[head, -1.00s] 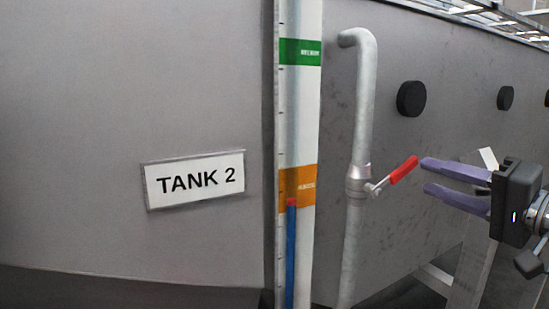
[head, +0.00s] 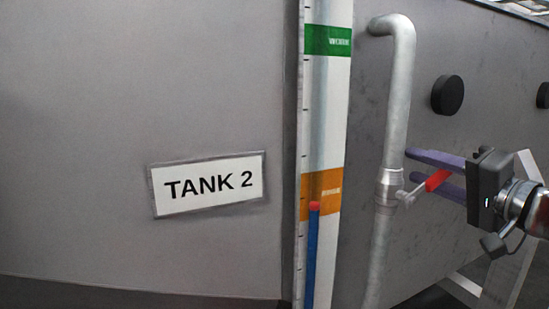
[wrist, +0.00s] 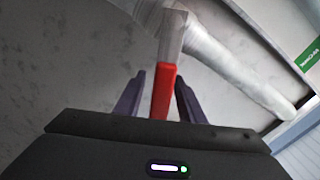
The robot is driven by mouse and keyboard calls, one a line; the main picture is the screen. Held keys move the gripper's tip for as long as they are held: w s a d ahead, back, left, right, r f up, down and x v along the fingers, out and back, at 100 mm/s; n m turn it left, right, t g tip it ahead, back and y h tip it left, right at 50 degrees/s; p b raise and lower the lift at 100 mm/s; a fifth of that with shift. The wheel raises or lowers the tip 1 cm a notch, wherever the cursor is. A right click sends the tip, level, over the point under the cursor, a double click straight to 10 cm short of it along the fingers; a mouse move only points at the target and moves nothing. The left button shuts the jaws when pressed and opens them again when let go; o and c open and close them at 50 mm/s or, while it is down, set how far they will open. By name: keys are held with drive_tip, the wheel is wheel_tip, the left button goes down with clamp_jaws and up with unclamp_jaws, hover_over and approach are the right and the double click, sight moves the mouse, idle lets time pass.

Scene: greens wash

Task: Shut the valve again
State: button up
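The valve (head: 388,187) sits on a grey vertical pipe (head: 398,90). Its lever has a red handle (head: 438,180) that sticks out sideways to the right and slightly up, across the pipe. My gripper (head: 412,166) has its purple fingers on either side of the handle, reaching in from the right. In the wrist view, the red handle (wrist: 163,90) lies between the two fingers, with a gap visible on each side. The fingers are open and do not appear to press on it.
A level gauge (head: 328,120) stands left of the pipe, with a green band (head: 328,40) and an orange band (head: 330,185). Its blue column (head: 312,255) has a red top within the orange band. A TANK 2 sign (head: 208,184) is on the left. Black round knobs (head: 447,95) stick out at right.

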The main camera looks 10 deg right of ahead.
drive_tip(key=shift+c, duration=0.2)
clamp_jaws()
idle(0.4)
